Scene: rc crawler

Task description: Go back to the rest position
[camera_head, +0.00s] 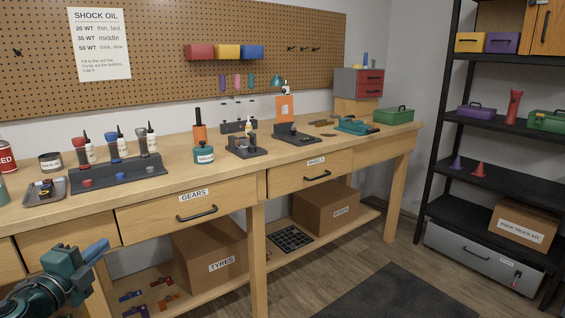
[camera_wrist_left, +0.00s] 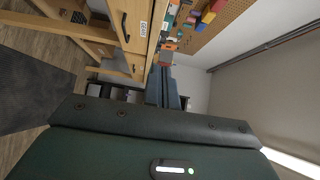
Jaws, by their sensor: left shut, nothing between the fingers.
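My left gripper (camera_head: 97,251) is at the lower left of the head view, in front of the workbench (camera_head: 228,205) and apart from it. Its blue fingers are together with nothing between them. In the left wrist view the gripper's fingers (camera_wrist_left: 163,88) point away from the camera, with the bench to the upper left. My right gripper is not in view.
The bench has closed drawers labelled GEARS (camera_head: 193,206) and WHEELS (camera_head: 315,171). A TYRES box (camera_head: 209,258) sits on its lower shelf. A black shelf rack (camera_head: 440,150) stands at the right. The floor (camera_head: 345,255) between is open, with a dark mat (camera_head: 397,293).

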